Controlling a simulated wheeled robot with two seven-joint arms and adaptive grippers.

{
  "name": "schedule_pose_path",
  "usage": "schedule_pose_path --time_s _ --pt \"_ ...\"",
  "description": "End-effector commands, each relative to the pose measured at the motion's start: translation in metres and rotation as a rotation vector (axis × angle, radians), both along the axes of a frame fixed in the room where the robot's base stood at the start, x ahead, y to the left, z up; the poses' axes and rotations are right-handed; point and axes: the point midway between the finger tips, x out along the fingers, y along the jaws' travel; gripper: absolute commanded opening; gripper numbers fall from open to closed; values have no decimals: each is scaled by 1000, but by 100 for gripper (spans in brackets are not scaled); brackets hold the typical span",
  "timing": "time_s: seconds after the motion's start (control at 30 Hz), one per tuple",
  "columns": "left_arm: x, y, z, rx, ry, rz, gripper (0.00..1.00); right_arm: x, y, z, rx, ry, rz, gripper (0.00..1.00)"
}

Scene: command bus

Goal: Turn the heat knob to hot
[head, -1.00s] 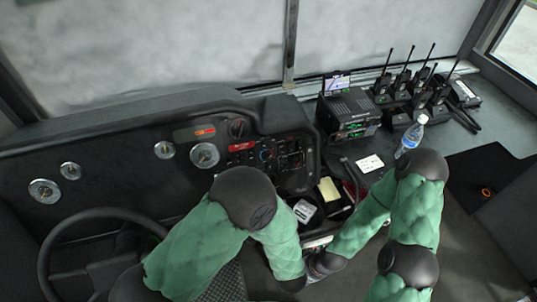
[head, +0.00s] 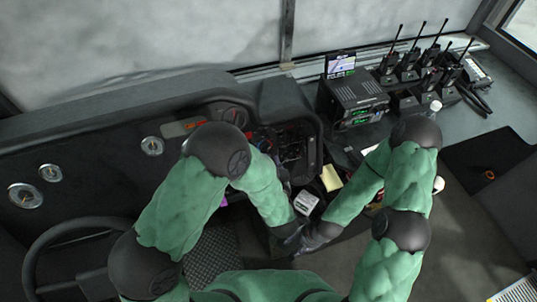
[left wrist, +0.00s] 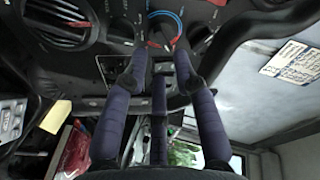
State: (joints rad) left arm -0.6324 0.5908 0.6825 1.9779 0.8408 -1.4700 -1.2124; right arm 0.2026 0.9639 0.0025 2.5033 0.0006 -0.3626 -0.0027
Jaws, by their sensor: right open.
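The heat knob (left wrist: 163,30), dark with a blue and red arc around it, shows at the top middle of the left wrist view. My left gripper (left wrist: 162,60) is open, with its fingertips spread just below the knob and to either side of it in that picture. I cannot tell whether they touch it. In the head view my left forearm crosses in front of the dash controls, and the knob is not clear there. My right gripper (head: 286,241) is low in the middle of the head view, dark and partly hidden by the arms; it is open.
A round air vent (left wrist: 62,18) is left of the knob. A radio unit (head: 355,103) and several walkie-talkies (head: 408,66) stand on the right counter. A white box (head: 306,202) and yellow notes (head: 331,178) lie near my arms. The steering wheel (head: 50,232) is at lower left.

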Motion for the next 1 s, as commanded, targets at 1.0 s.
schedule_pose_path --time_s 1.0 --pt "47 7 -12 1 1 -1 0 0 0 -15 0 0 0 42"
